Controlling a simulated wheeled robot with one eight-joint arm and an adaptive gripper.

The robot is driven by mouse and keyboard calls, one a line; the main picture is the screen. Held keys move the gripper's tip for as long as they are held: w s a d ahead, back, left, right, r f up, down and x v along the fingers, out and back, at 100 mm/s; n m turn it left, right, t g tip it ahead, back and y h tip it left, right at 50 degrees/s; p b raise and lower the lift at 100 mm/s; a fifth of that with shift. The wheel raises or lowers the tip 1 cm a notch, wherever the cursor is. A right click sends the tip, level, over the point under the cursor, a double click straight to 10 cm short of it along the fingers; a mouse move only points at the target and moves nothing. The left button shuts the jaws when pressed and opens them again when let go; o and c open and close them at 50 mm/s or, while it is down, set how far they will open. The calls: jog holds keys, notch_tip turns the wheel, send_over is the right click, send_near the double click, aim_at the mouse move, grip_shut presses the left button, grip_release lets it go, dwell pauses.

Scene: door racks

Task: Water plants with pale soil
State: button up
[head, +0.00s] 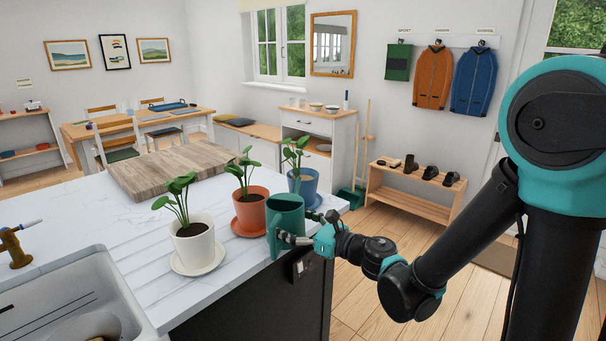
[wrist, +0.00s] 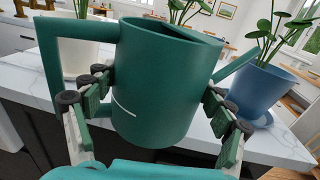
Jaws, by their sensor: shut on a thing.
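My gripper (head: 303,228) is shut on a green watering can (head: 285,212) and holds it upright at the counter's front edge. In the wrist view the fingers press both sides of the can (wrist: 160,85); its handle is at left and its spout at right. Three potted plants stand on the counter, each on a saucer: a white pot (head: 194,245) left of the can, a terracotta pot (head: 247,215) just behind it, and a blue pot (head: 304,184) behind right. The white pot's soil (head: 191,229) looks dark brown.
The white marble counter (head: 110,240) holds a wooden board (head: 165,170) behind the plants. A sink (head: 60,300) with a brass tap (head: 14,247) is at left. The counter's dark front (head: 270,300) drops away below the can. Open floor lies to the right.

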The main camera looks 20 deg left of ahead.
aim_at(290, 197)
jog(key=shift+s+a, duration=0.2)
jog(key=shift+s, duration=0.3)
jog(key=shift+w+r, duration=0.1)
jog(key=shift+r, duration=0.05)
jog(key=shift+w+r+m+g+h, duration=0.25)
jog(key=shift+r+m, duration=0.1)
jog(key=shift+r, duration=0.35)
jog(key=shift+w+r+m+g+h, duration=0.15)
jog(key=shift+w+r+m, duration=0.15)
jog(key=shift+r, duration=0.35)
jog(key=shift+w+a+r+m+g+h, duration=0.1)
jog(key=shift+w+r+m, duration=0.2)
jog(key=shift+r, duration=0.2)
jog(key=shift+w+a+r+m+g+h, duration=0.1)
jog(key=shift+w+r+m, duration=0.2)
jog(key=shift+r, duration=0.25)
jog(key=shift+w+r+m+g+h, duration=0.1)
jog(key=shift+w+r+m, duration=0.1)
jog(key=shift+r+m, duration=0.25)
jog(key=shift+w+a+r+m+h+p, duration=0.15)
jog(key=shift+w+r+m+p, duration=0.1)
jog(key=shift+w+r, duration=0.25)
jog(key=shift+w+d+r+m+h+p, duration=0.15)
jog(key=shift+w+r+m, duration=0.15)
jog(key=shift+r, duration=0.35)
